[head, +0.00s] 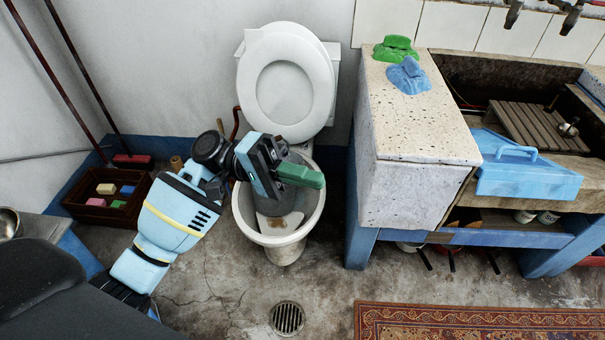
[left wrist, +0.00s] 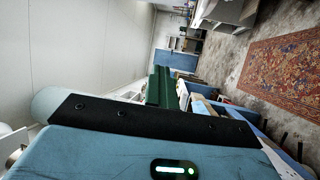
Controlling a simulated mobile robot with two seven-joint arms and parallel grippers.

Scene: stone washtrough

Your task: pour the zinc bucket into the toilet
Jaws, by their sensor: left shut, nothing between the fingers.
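The white toilet (head: 315,215) stands against the back wall with its lid and seat raised. Its open bowl holds a brownish patch at the bottom. My left gripper (head: 318,180) is over the bowl, its green fingers shut and pointing right, with nothing held. The green fingers also show in the left wrist view (left wrist: 160,85). I see no zinc bucket for certain. A rounded metal vessel (head: 8,222) is cut off at the left edge, and I cannot tell if it is the bucket. My right gripper is not in view.
A crate of coloured blocks (head: 75,205) is at left. A floor drain (head: 287,318) and patterned rug (head: 480,325) lie in front.

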